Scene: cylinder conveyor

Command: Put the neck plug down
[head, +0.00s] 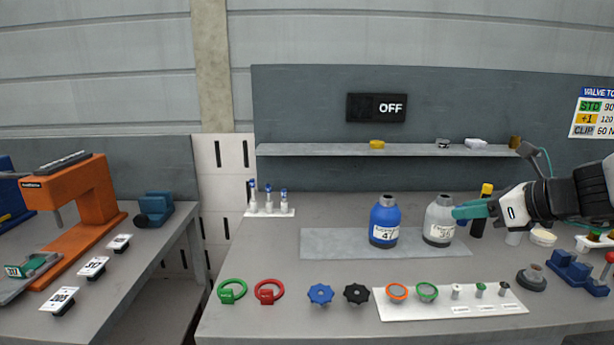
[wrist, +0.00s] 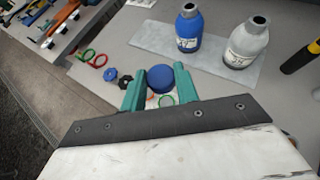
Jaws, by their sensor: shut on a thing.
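My gripper (head: 460,211) is at the right in the head view, its teal fingers pointing left and overlapping the right side of the white bottle (head: 436,217). In the wrist view the two fingers (wrist: 160,88) are shut on a round blue piece, the neck plug (wrist: 160,76). I cannot make the plug out in the head view. The white bottle and a blue bottle (head: 384,222) stand upright on a grey mat (head: 335,243); both necks look uncapped. The wrist view shows the blue bottle (wrist: 187,30) and white bottle (wrist: 246,45) beyond the fingers.
A row of rings and knobs and a white parts tray (head: 430,310) lie along the front of the bench. A black bottle with a yellow top (head: 479,222) stands behind the gripper. The mat's left part is bare. A shelf (head: 320,149) runs above.

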